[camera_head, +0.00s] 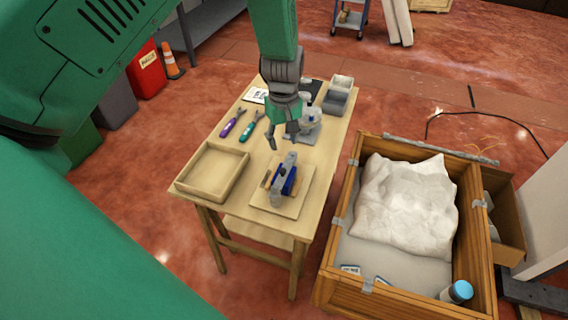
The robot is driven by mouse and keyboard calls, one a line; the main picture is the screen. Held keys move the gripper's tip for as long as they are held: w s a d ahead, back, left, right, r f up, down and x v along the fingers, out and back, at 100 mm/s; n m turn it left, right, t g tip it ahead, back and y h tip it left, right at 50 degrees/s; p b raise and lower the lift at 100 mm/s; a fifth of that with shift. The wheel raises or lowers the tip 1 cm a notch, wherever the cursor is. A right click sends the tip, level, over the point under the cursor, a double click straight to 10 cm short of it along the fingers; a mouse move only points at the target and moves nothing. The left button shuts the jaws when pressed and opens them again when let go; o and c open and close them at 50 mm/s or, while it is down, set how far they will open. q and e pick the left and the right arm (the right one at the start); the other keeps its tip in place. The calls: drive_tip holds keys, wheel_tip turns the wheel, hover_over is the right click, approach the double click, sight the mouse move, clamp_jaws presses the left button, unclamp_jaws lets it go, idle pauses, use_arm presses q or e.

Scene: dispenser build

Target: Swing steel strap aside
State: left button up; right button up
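A small assembly with blue parts (288,186) stands on a square wooden board (298,205) at the near end of the wooden table. A grey metal piece (290,159) runs along its top and looks like the steel strap; at this size I cannot tell how it is fastened. My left gripper (282,138) hangs over the table, a little beyond the assembly. Its fingers point down and are apart, with nothing seen between them. It appears not to touch the assembly. My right gripper is out of view.
An empty wooden tray (184,187) lies left of the board. Purple pliers (233,122) and green pliers (251,126) lie behind it. Grey bins (337,98) stand at the table's far right. A wooden crate (343,226) holding a white bag (405,205) stands to the right.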

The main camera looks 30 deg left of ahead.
sight(283, 169)
use_arm(q)
drive_tip(key=f, duration=0.8)
drive_tip(key=f+p, duration=0.1)
drive_tip(key=f, duration=0.2)
drive_tip(key=shift+a+f, duration=0.25)
drive_tip(key=shift+f, duration=0.15)
drive_tip(key=shift+d, duration=0.15)
drive_tip(key=shift+c, duration=0.4)
drive_tip(key=shift+r, duration=0.1)
clamp_jaws()
